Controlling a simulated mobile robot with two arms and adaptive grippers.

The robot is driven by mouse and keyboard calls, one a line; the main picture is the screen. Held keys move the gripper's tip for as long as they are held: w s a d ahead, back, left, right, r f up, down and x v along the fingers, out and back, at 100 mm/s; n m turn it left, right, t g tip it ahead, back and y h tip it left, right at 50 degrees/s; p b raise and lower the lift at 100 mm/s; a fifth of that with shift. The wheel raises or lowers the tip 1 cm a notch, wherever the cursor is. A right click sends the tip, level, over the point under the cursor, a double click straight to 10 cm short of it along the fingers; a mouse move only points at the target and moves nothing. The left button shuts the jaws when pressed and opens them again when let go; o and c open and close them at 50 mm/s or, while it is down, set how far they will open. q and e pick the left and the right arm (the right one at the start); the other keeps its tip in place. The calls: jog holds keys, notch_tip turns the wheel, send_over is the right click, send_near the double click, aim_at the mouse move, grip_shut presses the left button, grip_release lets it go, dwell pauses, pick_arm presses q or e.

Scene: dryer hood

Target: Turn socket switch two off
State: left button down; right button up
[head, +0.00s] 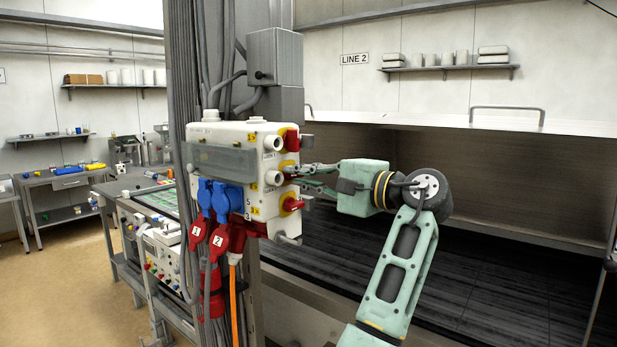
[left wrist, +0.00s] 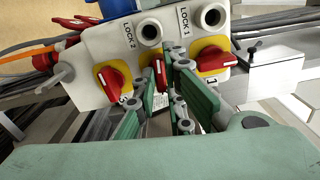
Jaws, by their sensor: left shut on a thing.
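The socket box (head: 224,160) is a pale box on a column, with red rotary switches along its right side. The upper switch (head: 291,140) and lower switch (head: 292,204) sit on yellow plates. My left gripper (head: 294,172) reaches in from the right at the middle switch, which it mostly hides there. In the left wrist view, the middle red switch (left wrist: 158,73) lies between the fingertips of my left gripper (left wrist: 161,82), which is shut on its handle. The switch marked 1 (left wrist: 212,61) is to the right, another red switch (left wrist: 113,84) to the left. My right gripper is out of view.
Blue plugs (head: 213,198) and red plugs (head: 222,240) with hanging cables crowd the box's front. Round lock cylinders (left wrist: 148,33) stand close beside the switches. A grey box (head: 275,58) is above. A dark hood bench (head: 430,270) lies behind my arm.

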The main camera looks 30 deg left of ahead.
pick_arm(q)
jog(key=shift+a+r, duration=0.15)
jog(key=shift+r, duration=0.25)
jog(key=c, duration=2.2)
grip_release()
jog(key=shift+a, duration=0.1)
jog(key=shift+o, duration=0.5)
jog(key=shift+w+a+f, duration=0.15)
jog(key=shift+a+f, duration=0.2)
jog(key=shift+a, duration=0.15)
jog(key=d, duration=1.2)
jog(key=shift+s, duration=0.45)
jog(key=shift+o, duration=0.3)
